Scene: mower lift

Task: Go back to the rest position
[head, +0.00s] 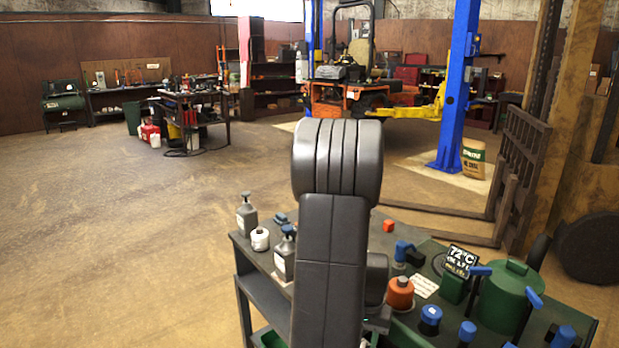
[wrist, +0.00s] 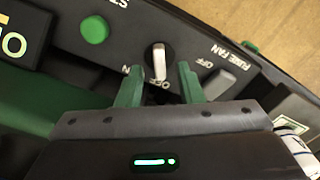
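My gripper (wrist: 157,78) shows in the wrist view with its two green fingers apart and nothing between the tips. The fingers hang over a dark control panel (wrist: 125,48). A rotary knob with a white handle (wrist: 159,62) sits just beyond and between the fingertips, and I cannot tell whether they touch it. In the head view my arm stands upright in the middle and hides the gripper and part of the bench (head: 262,285).
The panel also carries a green button (wrist: 93,30) and a grey switch (wrist: 219,84) near the FUME FAN label. The bench holds pump bottles (head: 247,212), an orange can (head: 400,292), a green pot (head: 507,300) and a 72°C display (head: 461,260). The floor at left is open.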

